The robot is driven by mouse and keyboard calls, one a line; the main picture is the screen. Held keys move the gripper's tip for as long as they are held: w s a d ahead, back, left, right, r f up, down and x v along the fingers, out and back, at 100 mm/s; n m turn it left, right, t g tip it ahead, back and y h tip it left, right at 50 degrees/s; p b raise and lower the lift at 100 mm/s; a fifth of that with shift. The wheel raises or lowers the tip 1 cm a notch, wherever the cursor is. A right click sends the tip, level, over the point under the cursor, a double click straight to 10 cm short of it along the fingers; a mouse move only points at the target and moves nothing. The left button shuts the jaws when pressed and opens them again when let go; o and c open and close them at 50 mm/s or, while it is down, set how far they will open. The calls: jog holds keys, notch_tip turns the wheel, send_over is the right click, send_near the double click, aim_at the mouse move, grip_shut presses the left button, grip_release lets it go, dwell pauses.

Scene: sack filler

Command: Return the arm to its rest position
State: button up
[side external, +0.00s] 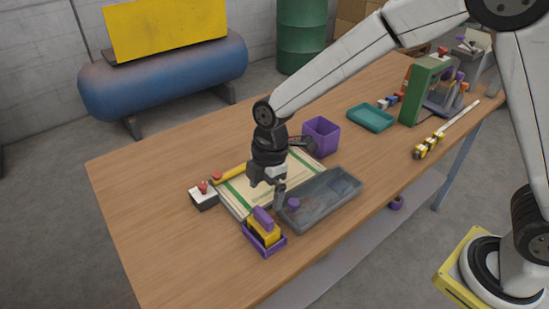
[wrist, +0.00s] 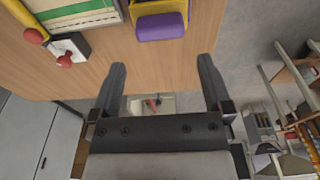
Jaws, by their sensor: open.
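My gripper (side external: 279,194) is above the wooden table, over the area between the striped sack or board (side external: 258,188) and the grey tray (side external: 320,200). In the wrist view my gripper (wrist: 162,75) shows two dark fingers spread apart with nothing between them. A yellow block with a purple top (side external: 264,226) sits in a small purple tray (side external: 267,246) just in front of the gripper. The yellow and purple piece also shows in the wrist view (wrist: 160,25), beyond the fingertips.
A box with a red button (side external: 203,196) stands left of the board, with a yellow bar (side external: 229,173) beside it. A purple bin (side external: 321,136), a teal tray (side external: 370,118) and a green stand (side external: 424,90) are farther back. The table's left end is clear.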

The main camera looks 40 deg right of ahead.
jog(key=shift+r, duration=0.25)
jog(key=s+d+m+t, duration=0.1)
jog(key=s+d+m, duration=0.5)
jog(key=d+m, duration=0.3)
jog(key=s+d+m+t+h, duration=0.1)
jog(key=s+d+m, duration=0.5)
jog(key=d+m, duration=0.3)
jog(key=shift+d+t, duration=0.3)
jog(key=shift+r, duration=0.1)
dwell(0.3)
